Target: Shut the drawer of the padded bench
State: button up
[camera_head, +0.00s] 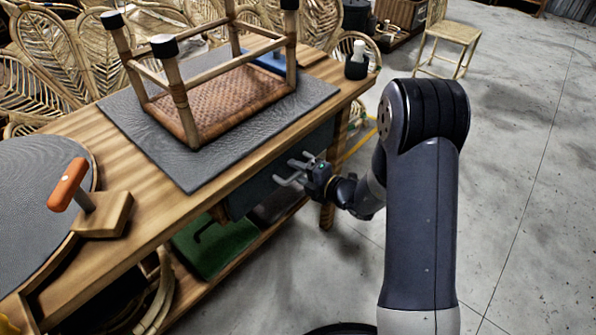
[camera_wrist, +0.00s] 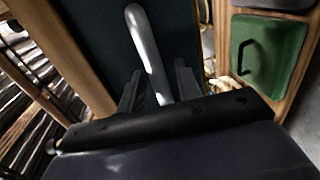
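The padded bench (camera_head: 62,233) runs diagonally across the head view, with a grey mat (camera_head: 128,112) on its wooden top. Its dark drawer front (camera_head: 262,190) shows under the top's near edge, partly behind my gripper; I cannot tell how far out it stands. In the wrist view, the dark front (camera_wrist: 85,30) bears a curved silver handle (camera_wrist: 145,45). My gripper (camera_head: 289,172) is at the drawer front, its fingers apart. In the wrist view, the handle's end lies between the two fingers (camera_wrist: 158,82); contact is unclear.
An upside-down woven stool (camera_head: 225,95) rests on the mat. A wooden block with an orange-handled tool (camera_head: 68,185) lies at left. A green case (camera_head: 222,245) with a black handle sits on the lower shelf. Concrete floor (camera_head: 535,190) is clear to the right.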

jog(key=p+v, duration=0.2)
jog(key=v, duration=0.8)
jog(key=shift+s+d, duration=0.25)
jog(key=shift+d, duration=0.05)
jog(key=b+x, duration=0.2)
jog(key=x, duration=0.9)
jog(key=shift+s, duration=0.1)
jog(key=v, duration=0.4)
jog(key=shift+d+f+b, duration=0.2)
jog(key=shift+f+b, duration=0.1)
